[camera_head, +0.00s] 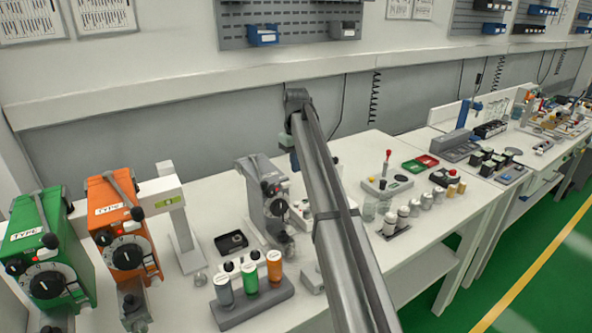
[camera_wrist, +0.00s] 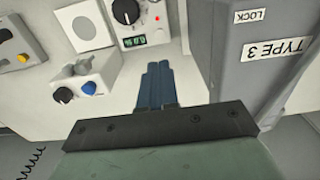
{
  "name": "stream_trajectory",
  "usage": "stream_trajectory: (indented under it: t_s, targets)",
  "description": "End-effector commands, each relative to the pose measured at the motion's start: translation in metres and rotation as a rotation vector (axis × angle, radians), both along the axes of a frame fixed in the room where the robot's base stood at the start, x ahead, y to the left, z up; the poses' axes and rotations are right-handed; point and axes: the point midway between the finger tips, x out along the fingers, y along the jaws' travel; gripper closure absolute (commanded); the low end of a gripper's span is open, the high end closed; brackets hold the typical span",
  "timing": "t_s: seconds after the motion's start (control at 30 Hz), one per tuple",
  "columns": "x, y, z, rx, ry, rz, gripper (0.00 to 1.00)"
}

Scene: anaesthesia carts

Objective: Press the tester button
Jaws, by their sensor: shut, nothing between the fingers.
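My gripper (camera_wrist: 161,70) shows in the wrist view with its two blue fingers together and nothing between them. In the head view my gripper (camera_head: 294,161) hangs above the bench behind the grey TYPE 3 unit. A white box (camera_wrist: 158,22) with a black dial, a green digital display and a red light lies beyond the fingertips in the wrist view. I cannot tell for sure which device is the tester. A grey box (camera_wrist: 32,38) with a yellow round button is at the left edge of the wrist view, apart from the fingers. My arm hides part of the bench in the head view.
The grey TYPE 3 unit (camera_wrist: 255,75) stands close to the right of the fingers; it also shows in the head view (camera_head: 262,188). A small white device (camera_wrist: 92,82) with black and blue knobs is to their left. Green and orange units (camera_head: 122,225) stand at left.

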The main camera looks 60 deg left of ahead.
Motion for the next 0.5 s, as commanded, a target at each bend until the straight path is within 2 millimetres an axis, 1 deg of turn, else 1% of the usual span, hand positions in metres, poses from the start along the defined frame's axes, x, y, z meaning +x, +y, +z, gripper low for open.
stream_trajectory:
  t_s: [0.1,0.5]
  targets:
    - [0.0,-0.001,-0.022,-0.001,0.0,0.0,1.0]
    - [0.0,-0.001,-0.09,-0.001,0.0,0.0,1.0]
